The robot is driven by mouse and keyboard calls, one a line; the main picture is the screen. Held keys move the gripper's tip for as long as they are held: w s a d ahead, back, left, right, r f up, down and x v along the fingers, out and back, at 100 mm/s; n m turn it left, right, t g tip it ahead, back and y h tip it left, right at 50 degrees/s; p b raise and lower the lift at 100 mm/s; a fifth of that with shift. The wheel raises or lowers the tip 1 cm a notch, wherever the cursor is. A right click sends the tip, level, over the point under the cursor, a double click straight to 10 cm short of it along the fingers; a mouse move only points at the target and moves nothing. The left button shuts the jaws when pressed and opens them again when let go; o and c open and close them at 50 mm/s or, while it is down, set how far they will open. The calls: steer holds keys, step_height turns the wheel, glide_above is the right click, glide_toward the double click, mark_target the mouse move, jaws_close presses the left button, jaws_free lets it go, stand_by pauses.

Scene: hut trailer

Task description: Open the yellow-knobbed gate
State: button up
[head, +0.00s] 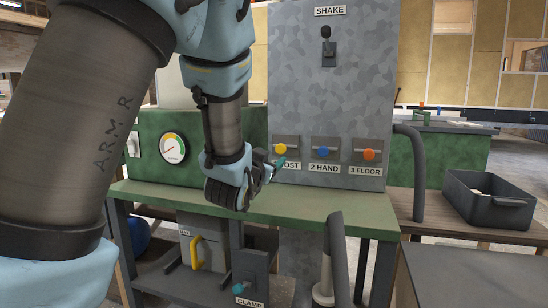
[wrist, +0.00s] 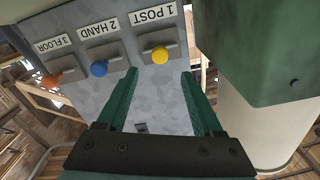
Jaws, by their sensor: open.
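The yellow knob (head: 280,149) sits on the left plate of a row on the grey upright panel (head: 300,95). It also shows in the wrist view (wrist: 161,55), beside the label "1 POST" (wrist: 155,20). My gripper (head: 276,166) is in front of the panel, just below the yellow knob in the head view, and partly hides its label. In the wrist view my gripper's two green fingers (wrist: 160,73) are apart and empty. The yellow knob appears between and just beyond their tips, and I cannot tell the exact gap.
A blue knob (head: 323,151) marked "2 HAND" and an orange knob (head: 369,154) marked "3 FLOOR" stand to the right. A green bench (head: 310,207) lies below. A round gauge (head: 173,148) is at left, a dark bin (head: 488,199) at right. A "CLAMP" lever (head: 240,287) is underneath.

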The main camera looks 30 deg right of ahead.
mark_target(280, 150)
steer(key=x, duration=0.9)
steer(key=shift+w+d, duration=0.1)
steer(key=shift+d, duration=0.05)
jaws_close()
stand_by(1.1)
